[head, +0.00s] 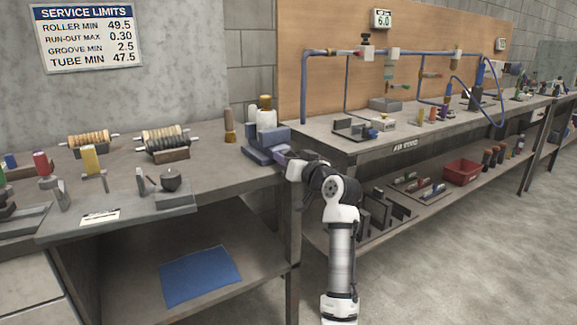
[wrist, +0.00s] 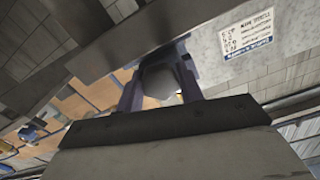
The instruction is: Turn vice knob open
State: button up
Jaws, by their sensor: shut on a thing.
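The blue-grey vice (head: 262,151) sits at the right end of the left bench, near its front corner. Pale cylinders (head: 266,120) stand on or behind it, one with a brass-coloured top. My gripper (head: 285,157) reaches the vice from the right and touches or nearly touches its front side. In the wrist view, the two dark purple fingers stand on either side of a rounded grey knob (wrist: 160,82) and are shut on it. The knob is hidden behind my gripper in the head view. The jaw gap of the vice cannot be made out.
A brown bottle-like tool (head: 229,127) stands left of the vice. Ribbed rollers (head: 163,140) on stands and upright handled tools (head: 92,164) are farther left. The right bench (head: 335,150) with blue pipework is close behind my arm. Open floor lies to the right.

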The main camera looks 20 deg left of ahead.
jog(key=n+b, duration=0.2)
jog(key=n, duration=0.3)
jog(key=shift+f+n+b, duration=0.15)
jog(key=shift+n+b, duration=0.2)
jog(key=shift+n, duration=0.05)
dwell(0.4)
jog(key=o, duration=1)
jog(key=shift+d, duration=0.1)
jog(key=v, duration=1.3)
jog(key=shift+s+d, duration=0.2)
jog(key=shift+d, duration=0.1)
